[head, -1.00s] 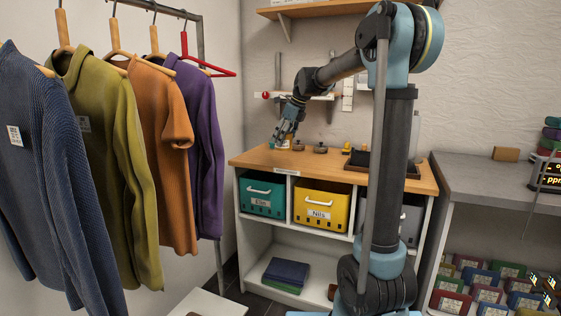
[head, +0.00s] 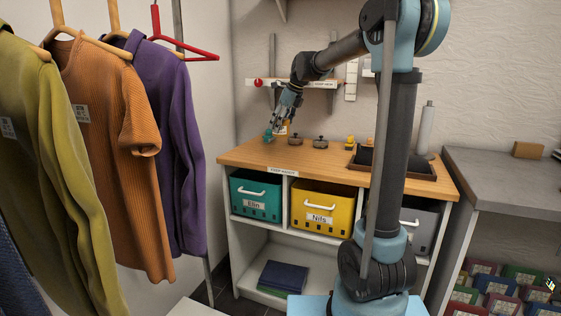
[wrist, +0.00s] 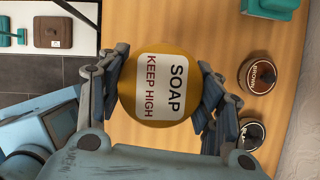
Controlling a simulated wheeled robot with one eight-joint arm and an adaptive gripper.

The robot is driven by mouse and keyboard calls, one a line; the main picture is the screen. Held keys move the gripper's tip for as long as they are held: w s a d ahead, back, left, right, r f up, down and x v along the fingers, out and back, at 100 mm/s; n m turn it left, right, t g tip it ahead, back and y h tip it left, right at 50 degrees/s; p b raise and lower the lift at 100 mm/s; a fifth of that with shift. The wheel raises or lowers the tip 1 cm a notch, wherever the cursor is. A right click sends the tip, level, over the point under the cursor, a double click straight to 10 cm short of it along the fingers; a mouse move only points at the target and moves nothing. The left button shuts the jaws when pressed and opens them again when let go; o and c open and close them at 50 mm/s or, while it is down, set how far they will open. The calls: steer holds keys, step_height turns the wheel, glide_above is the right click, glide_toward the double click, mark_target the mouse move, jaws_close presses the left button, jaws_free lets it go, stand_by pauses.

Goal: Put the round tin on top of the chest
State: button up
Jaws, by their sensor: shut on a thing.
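The round tin (wrist: 158,88) is ochre, with a white label reading "SOAP KEEP HIGH". In the wrist view it lies between the fingers of my gripper (wrist: 160,95), which is shut on it. In the head view my gripper (head: 277,128) is over the back left end of the wooden counter top (head: 245,157); the tin is mostly hidden there by the fingers. The gap between tin and counter cannot be judged. I cannot make out a thing that is clearly a chest.
Two dark lidded pots (head: 320,142) stand right of my gripper, and a dark tray (head: 365,160) beyond them. A teal bin (head: 256,196) and a yellow bin (head: 321,210) sit below the counter. Hanging clothes (head: 110,130) fill the left. A grey bench (head: 500,180) stands right.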

mark_target(288, 128)
steer(key=shift+f, duration=5)
steer(key=o, duration=1.3)
steer(key=shift+f, duration=0.1)
steer(key=v, duration=1.2)
steer(key=shift+s, duration=0.15)
